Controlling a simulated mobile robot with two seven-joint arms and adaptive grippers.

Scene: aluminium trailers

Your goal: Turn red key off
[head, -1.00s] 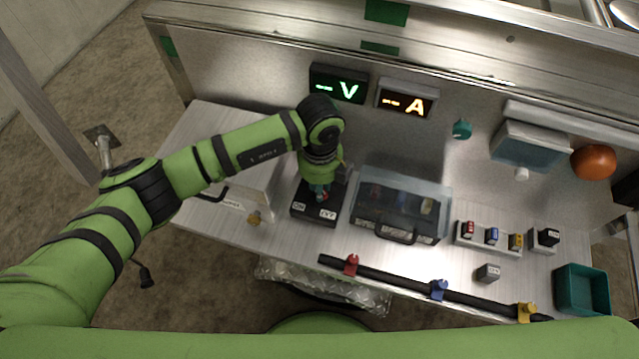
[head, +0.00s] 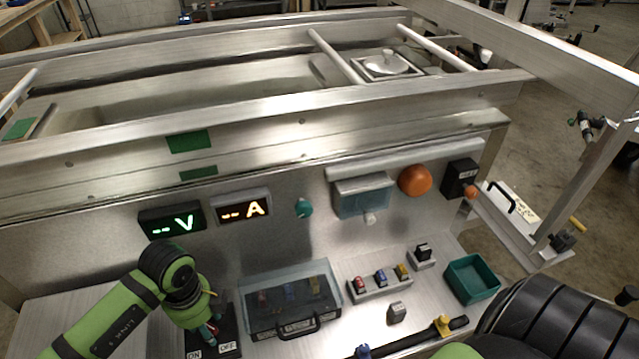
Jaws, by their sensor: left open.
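A black switch box (head: 229,334) with ON and OFF labels sits on the metal shelf at the lower left in the head view. ON is on its left and OFF on its right. My left gripper (head: 211,331) points down over this box, close to its top, with its fingers open. A small bit of red shows at the fingertips; the red key is mostly hidden there, and I cannot tell its turn or whether the fingers touch it. My right gripper is out of view; a dark ribbed part of my right arm fills the lower right corner.
V display (head: 172,222) and A display (head: 243,208) glow on the panel behind. A clear-lidded case (head: 291,299) stands right of the switch box. Further right are a strip of coloured switches (head: 381,285), a small grey block (head: 397,312) and a green bin (head: 472,279).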

